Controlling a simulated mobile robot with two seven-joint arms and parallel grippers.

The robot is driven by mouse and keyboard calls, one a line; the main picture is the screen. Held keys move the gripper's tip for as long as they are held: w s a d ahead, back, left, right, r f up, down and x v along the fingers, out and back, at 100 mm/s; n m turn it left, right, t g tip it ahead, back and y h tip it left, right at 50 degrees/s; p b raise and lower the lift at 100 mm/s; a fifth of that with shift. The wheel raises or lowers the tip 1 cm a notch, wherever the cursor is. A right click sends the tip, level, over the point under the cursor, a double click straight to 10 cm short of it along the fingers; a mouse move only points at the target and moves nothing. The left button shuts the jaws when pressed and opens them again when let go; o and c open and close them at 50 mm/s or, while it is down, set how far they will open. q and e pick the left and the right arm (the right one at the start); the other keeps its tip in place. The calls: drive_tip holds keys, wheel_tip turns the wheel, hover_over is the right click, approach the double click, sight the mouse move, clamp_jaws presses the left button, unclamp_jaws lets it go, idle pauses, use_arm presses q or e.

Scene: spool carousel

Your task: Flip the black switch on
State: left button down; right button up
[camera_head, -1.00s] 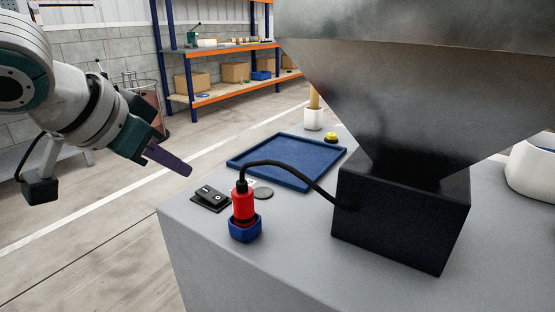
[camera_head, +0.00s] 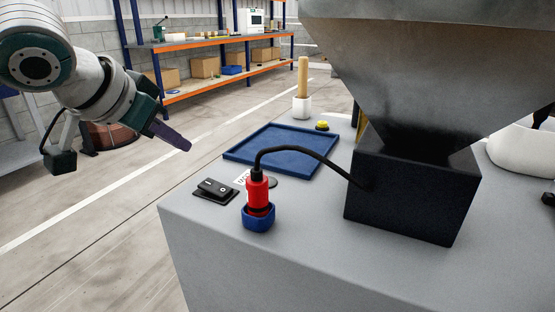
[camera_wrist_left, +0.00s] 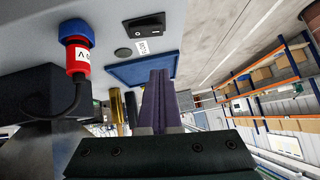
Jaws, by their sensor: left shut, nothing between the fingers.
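The black switch (camera_head: 215,190) is a rocker on a dark plate near the left edge of the grey table (camera_head: 300,270). It also shows in the left wrist view (camera_wrist_left: 146,25), at the top. My left gripper (camera_head: 186,145) is in the air to the upper left of the switch, beyond the table's edge, apart from it. Its purple fingers (camera_wrist_left: 158,95) are shut together with nothing between them. My right gripper is not in view.
A red plug (camera_head: 258,192) stands in a blue socket (camera_head: 258,219) just right of the switch, its black cable running to a dark box (camera_head: 405,200) under a metal hopper (camera_head: 420,60). A blue tray (camera_head: 284,150) and yellow button (camera_head: 322,126) lie behind.

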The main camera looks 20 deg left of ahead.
use_arm(q)
drive_tip(key=b, duration=0.2)
hover_over(209, 181)
drive_tip(key=s, duration=0.3)
drive_tip(key=f, duration=0.5)
drive_tip(key=shift+w+d, duration=0.1)
drive_tip(key=shift+d, duration=0.2)
drive_tip(key=f, duration=0.2)
drive_tip(key=f+b, duration=0.1)
drive_tip(key=shift+w+a+f, duration=0.15)
drive_tip(key=shift+a, duration=0.1)
drive_tip(key=shift+f, duration=0.4)
drive_tip(key=shift+a+f+h, duration=0.15)
drive_tip(key=shift+f+h, duration=0.15)
drive_tip(key=shift+f, duration=0.1)
drive_tip(key=shift+a, duration=0.1)
drive_tip(key=shift+r, duration=0.1)
drive_tip(key=shift+d, duration=0.2)
